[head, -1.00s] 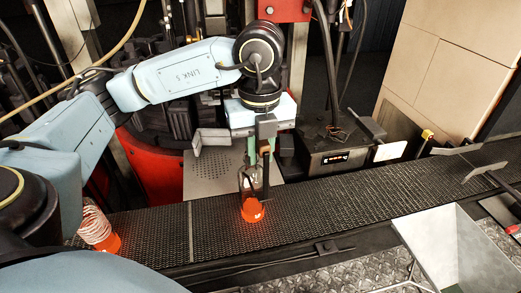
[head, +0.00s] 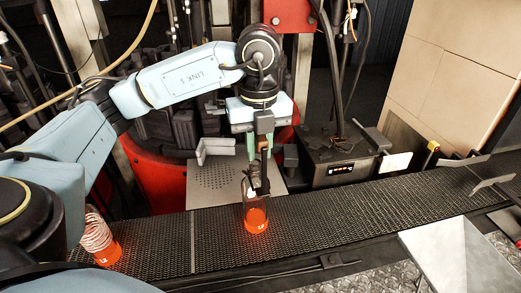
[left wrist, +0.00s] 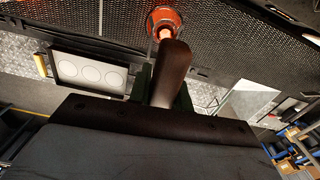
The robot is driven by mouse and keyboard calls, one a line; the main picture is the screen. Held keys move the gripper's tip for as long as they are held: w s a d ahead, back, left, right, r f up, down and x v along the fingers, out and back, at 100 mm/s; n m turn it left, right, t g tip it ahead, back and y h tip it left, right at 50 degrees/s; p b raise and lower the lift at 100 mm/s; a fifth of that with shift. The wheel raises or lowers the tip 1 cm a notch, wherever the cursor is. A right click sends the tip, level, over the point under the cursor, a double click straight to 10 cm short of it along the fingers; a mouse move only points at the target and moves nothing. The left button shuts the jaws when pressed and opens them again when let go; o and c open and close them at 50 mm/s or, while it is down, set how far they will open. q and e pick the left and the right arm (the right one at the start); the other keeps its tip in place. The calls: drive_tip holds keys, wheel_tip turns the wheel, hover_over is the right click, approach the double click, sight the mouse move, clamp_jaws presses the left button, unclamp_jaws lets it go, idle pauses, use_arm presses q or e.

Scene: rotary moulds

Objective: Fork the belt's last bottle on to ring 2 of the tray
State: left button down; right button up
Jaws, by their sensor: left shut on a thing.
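My left gripper (head: 262,150) hangs over the belt (head: 330,225), shut on the dark fork (left wrist: 171,68), whose handle stands between the green fingers. A clear bottle with glowing orange contents (head: 256,219) stands upright on the belt just under the gripper. The fork's lower end overlaps the bottle's top; I cannot tell whether they touch. In the left wrist view the bottle (left wrist: 164,19) shows past the handle's end. A pale tray (left wrist: 90,70) with three round rings lies beside the belt there. No ring numbers are readable. My right gripper is not in view.
A white coil (head: 97,232) and an orange-glowing piece (head: 106,254) stand at the belt's left end. A metal chute (head: 455,255) is at front right. A box with a lit display (head: 341,168) stands behind the belt, with a perforated plate (head: 225,182) beside it.

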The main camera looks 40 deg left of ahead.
use_arm(q)
drive_tip(key=shift+w+a, duration=0.5)
drive_tip(key=shift+a, duration=0.2)
drive_tip(key=shift+w+a, duration=0.45)
drive_tip(key=shift+a, duration=0.2)
drive_tip(key=shift+r+p, duration=0.55)
drive_tip(key=shift+r, duration=0.45)
drive_tip(key=shift+r+p, duration=2.95)
drive_tip(key=shift+r, duration=0.85)
